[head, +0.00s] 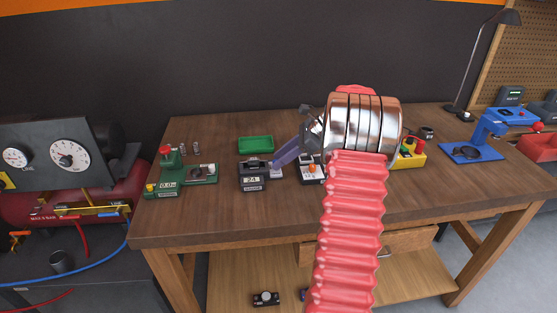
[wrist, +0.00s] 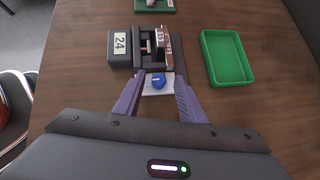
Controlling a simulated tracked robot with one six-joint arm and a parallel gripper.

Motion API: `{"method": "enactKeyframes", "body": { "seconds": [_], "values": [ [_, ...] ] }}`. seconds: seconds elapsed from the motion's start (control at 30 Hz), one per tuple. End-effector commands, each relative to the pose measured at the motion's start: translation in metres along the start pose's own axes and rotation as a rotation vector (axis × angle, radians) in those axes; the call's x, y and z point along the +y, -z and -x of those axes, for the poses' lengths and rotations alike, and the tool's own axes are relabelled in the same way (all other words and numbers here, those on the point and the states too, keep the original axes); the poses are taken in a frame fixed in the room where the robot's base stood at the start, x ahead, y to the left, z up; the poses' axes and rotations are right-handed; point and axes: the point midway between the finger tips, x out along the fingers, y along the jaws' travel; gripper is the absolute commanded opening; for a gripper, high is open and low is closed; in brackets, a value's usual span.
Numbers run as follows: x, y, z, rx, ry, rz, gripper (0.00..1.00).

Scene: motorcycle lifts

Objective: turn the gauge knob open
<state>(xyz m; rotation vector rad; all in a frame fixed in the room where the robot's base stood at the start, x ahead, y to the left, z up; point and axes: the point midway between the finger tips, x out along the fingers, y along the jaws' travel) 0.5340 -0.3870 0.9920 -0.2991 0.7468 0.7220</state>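A small device with a "24" display (wrist: 121,44) lies ahead of my gripper in the wrist view; this black device also shows in the head view (head: 253,182). A blue knob (wrist: 158,81) with a light mark sits on a white plate at its near side. My gripper (wrist: 160,77) is open, with one purple finger on each side of the knob and a visible gap to it. The knob looks unheld.
A green tray (wrist: 225,59) lies right of the device in the wrist view. In the head view a green device (head: 182,180) stands to the left, and a small device with an orange knob (head: 312,172) stands right of my gripper. The wooden table's (head: 215,222) front strip is clear.

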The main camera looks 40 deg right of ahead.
Motion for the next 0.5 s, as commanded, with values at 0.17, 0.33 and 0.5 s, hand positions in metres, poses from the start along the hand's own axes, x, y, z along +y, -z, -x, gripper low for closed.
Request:
{"method": "enactKeyframes", "body": {
  "seconds": [0.17,0.33,0.5],
  "values": [
    [0.0003,0.0003,-0.0067,0.000,0.000,-0.001,0.37],
    [0.0002,0.0002,-0.0067,0.000,0.000,-0.001,0.37],
    [0.0001,0.0001,-0.0065,0.000,0.000,0.000,0.28]
  ]
}}
